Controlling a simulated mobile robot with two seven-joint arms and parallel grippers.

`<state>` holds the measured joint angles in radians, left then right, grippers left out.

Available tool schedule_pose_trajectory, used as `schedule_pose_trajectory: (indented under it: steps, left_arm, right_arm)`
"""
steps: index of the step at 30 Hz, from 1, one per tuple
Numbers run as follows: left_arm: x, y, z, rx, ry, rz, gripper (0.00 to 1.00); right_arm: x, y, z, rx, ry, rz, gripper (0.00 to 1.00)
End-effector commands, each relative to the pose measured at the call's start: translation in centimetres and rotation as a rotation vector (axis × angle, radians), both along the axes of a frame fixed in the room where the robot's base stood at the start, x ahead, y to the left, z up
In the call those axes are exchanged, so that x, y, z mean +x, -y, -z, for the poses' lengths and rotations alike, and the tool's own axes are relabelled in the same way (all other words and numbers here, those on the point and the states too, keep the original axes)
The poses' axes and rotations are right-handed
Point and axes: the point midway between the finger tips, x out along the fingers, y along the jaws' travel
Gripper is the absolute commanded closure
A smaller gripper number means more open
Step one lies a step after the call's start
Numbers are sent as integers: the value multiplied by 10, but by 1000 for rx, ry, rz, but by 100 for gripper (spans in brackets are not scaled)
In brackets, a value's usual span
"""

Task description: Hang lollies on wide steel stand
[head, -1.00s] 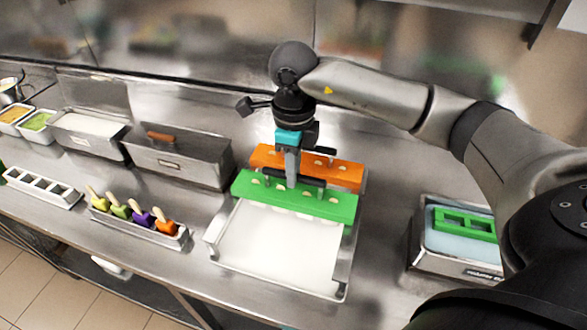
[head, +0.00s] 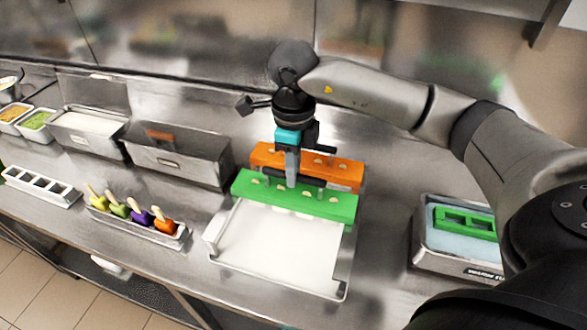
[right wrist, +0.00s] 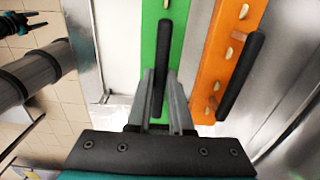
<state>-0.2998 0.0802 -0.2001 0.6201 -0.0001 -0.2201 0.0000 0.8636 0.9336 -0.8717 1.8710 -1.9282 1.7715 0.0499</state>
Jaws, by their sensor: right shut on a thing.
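My right gripper (head: 292,182) is shut on the black bar handle (right wrist: 165,48) of a green lolly holder (head: 332,207). Pale stick ends show along the holder's top, and pale shapes show under its front edge. The green holder is level at the wide steel stand (head: 343,268), over its white tray; I cannot tell if it rests on the rails. Behind it, an orange holder (head: 346,174) with stick ends and its own black handle (right wrist: 241,76) lies across the stand. A dark part, probably my left gripper (right wrist: 22,24), shows small in the right wrist view; its jaws are unclear.
A narrow tray (head: 176,243) of several coloured lollies stands left of the stand. A steel bin (head: 190,172) and further tubs line the back left. A lidless box (head: 465,262) with a green mould (head: 463,222) stands right. Bare counter lies between stand and box.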

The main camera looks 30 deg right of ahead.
Motion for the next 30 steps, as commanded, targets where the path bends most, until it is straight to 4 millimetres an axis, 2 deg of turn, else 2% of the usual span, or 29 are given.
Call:
schedule_pose_trajectory:
  steps: [2,3,12,19,23,26,30]
  left_arm:
    - [0,0,0,0,0,0,50]
    - [0,0,0,0,0,0,50]
    - [0,0,0,0,0,0,50]
    - [0,0,0,0,0,0,50]
    - [0,0,0,0,0,0,50]
    - [0,0,1,0,0,0,50]
    - [0,0,2,0,0,0,50]
  right_arm:
    - [1,0,-1,1,2,0,100]
    - [1,0,-1,1,2,0,78]
    - [0,0,0,0,1,0,46]
    - [0,0,0,-1,-1,0,46]
    - [1,0,-8,0,4,0,46]
    - [1,0,-24,1,6,1,46]
    - [1,0,-57,0,8,-1,46]
